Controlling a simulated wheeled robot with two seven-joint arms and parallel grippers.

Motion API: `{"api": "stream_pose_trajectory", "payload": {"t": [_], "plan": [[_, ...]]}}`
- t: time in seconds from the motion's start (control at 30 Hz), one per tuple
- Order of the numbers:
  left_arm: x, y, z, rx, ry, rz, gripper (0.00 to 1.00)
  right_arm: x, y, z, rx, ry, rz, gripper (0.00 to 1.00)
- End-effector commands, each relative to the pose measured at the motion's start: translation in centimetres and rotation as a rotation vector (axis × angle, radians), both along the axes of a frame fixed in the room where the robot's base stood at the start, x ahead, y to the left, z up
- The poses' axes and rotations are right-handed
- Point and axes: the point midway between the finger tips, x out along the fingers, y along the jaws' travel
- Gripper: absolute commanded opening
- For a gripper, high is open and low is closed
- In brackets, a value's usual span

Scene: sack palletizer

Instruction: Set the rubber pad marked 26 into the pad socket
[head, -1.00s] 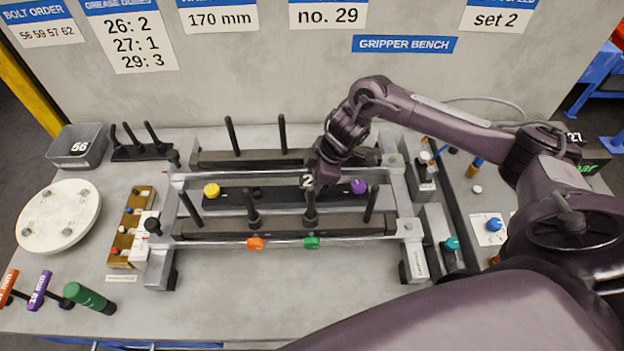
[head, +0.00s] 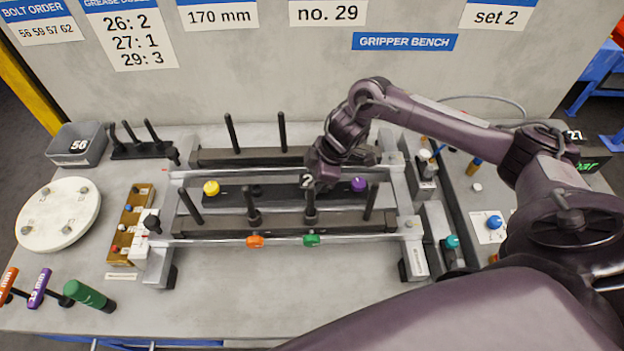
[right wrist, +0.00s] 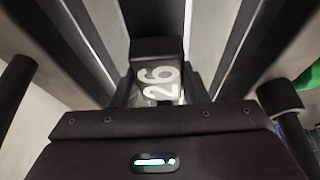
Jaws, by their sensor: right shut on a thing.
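The dark rubber pad marked 26 (right wrist: 160,80) is in the right wrist view, with white digits on its face. In the head view the pad (head: 307,182) shows only a "2" below my right gripper (head: 317,172). My right gripper is shut on it, over the middle of the bench frame. The pad is close to the dark bar (head: 285,191) between the yellow and purple knobs; I cannot tell whether they touch. The pad socket is not clearly visible. My left gripper is not in view.
Upright black posts (head: 370,202) stand around the pad on the frame's front bar (head: 225,226). Orange (head: 255,241) and green (head: 312,240) knobs sit at its front. A white round plate (head: 58,232) lies left.

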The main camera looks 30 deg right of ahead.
Motion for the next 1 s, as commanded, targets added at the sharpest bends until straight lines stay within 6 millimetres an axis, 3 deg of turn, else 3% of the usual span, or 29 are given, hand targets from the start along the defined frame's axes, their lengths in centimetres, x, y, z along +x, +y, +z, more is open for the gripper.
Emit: {"api": "stream_pose_trajectory", "payload": {"t": [0.13,0.17,0.33,0.67,1.0], "plan": [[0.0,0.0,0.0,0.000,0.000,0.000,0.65,-0.1,0.0,-0.1,0.000,0.001,0.000,0.17],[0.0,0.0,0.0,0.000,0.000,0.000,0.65,-0.1,0.0,-0.1,0.000,0.001,0.000,0.44],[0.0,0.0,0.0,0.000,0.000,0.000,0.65,-0.1,0.0,-0.1,0.000,0.001,0.000,0.65],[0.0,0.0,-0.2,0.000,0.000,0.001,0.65,0.0,-0.2,0.3,-0.001,-0.001,0.001,0.65],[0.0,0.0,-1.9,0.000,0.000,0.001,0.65,-0.9,-2.1,5.1,-0.002,-0.003,0.001,0.65]]}}
